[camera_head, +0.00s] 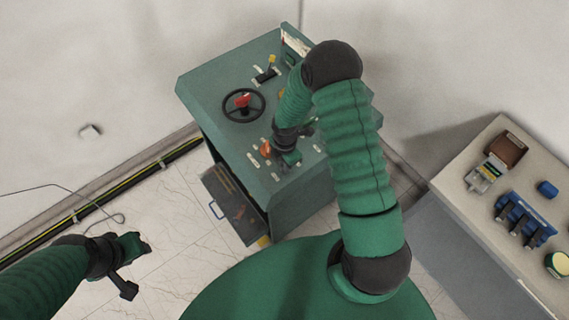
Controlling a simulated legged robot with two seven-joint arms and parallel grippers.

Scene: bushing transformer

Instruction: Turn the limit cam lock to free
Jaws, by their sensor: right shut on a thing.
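A green control console (205,85) stands at the top centre, with several controls on its sloped top. My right gripper (290,159) is low over the console's near part and shut on a small control there. My gripper and arm hide that control, so I cannot tell its shape or setting, nor whether it is the limit cam lock. An orange knob (265,148) shows just left of the gripper. My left gripper (138,245) is empty-looking over the floor at the lower left; its jaws are too small to read.
A black handwheel (243,105) with a red centre and a yellow-tipped lever (271,61) stand on the console. An open drawer (232,205) juts from its front. A side table (455,170) at the right holds a blue rack (524,220). Floor at the left is mostly clear.

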